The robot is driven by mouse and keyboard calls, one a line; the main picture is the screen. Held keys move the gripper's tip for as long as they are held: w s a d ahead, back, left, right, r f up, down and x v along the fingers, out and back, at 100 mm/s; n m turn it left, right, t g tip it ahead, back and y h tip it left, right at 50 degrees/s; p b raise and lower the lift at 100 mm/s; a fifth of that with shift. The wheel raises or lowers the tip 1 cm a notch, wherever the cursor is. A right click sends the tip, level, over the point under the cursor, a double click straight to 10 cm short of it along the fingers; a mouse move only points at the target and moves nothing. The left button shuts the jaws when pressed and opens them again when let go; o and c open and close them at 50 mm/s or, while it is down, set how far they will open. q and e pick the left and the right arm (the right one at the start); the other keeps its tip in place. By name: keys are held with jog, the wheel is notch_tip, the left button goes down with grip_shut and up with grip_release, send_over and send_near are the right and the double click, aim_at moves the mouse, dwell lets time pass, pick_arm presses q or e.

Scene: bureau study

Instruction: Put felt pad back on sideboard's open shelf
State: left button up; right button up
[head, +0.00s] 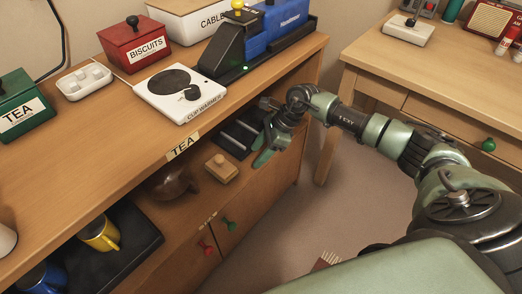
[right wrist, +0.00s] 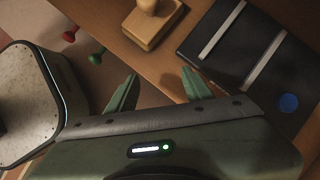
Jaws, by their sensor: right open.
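A wooden block with a round knob on top (head: 221,168) sits on the sideboard's open shelf (head: 205,205). It may be the felt pad, but its underside is hidden and I cannot tell. It also shows at the top of the right wrist view (right wrist: 150,25). My right gripper (head: 262,143) is at the shelf's front opening, to the right of the block. In the right wrist view its green fingers (right wrist: 160,82) are spread with nothing between them, apart from the block. My left gripper is not in view.
A dark tray with two pale strips (right wrist: 245,45) lies on the shelf behind my right gripper. A brown teapot (head: 172,182) and a tray with mugs (head: 125,252) stand further left. The cup warmer (head: 180,92) is on the top above. A desk (head: 435,75) stands at right.

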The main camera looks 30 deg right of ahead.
jog(key=a+y, duration=0.1)
jog(key=a, duration=0.2)
jog(key=a+r+m+t+y, duration=0.1)
jog(key=a, duration=0.2)
jog(key=a+r+y, duration=0.1)
jog(key=a, duration=0.2)
jog(key=shift+w+a+r+m+t, duration=0.1)
jog(key=shift+w+a+m+t, duration=0.05)
jog(key=shift+a+m+t, duration=0.15)
jog(key=a+r+m+t+y, duration=0.2)
jog(key=a+r+y, duration=0.15)
jog(key=a, duration=0.25)
notch_tip(320, 180, up, 10)
jog(key=m+t+h, duration=0.6)
jog(key=m+t, duration=0.6)
jog(key=m, duration=1.2)
send_over(232, 173)
jog(key=a, duration=0.4)
jog(key=s+d+f+m+g+h, duration=0.45)
jog(key=d+f+m+h, duration=0.2)
jog(key=m, duration=0.45)
jog(key=s+a+f+m+g, duration=0.1)
jog(key=s+f+m+g, duration=0.3)
jog(key=s, duration=0.6)
jog(key=s+f+m+g+y, duration=0.1)
jog(key=s+f+m+g, duration=0.3)
jog(key=s+f, duration=0.3)
jog(key=s, duration=0.3)
jog(key=shift+s+a+m, duration=0.35)
jog(key=shift+m, duration=0.05)
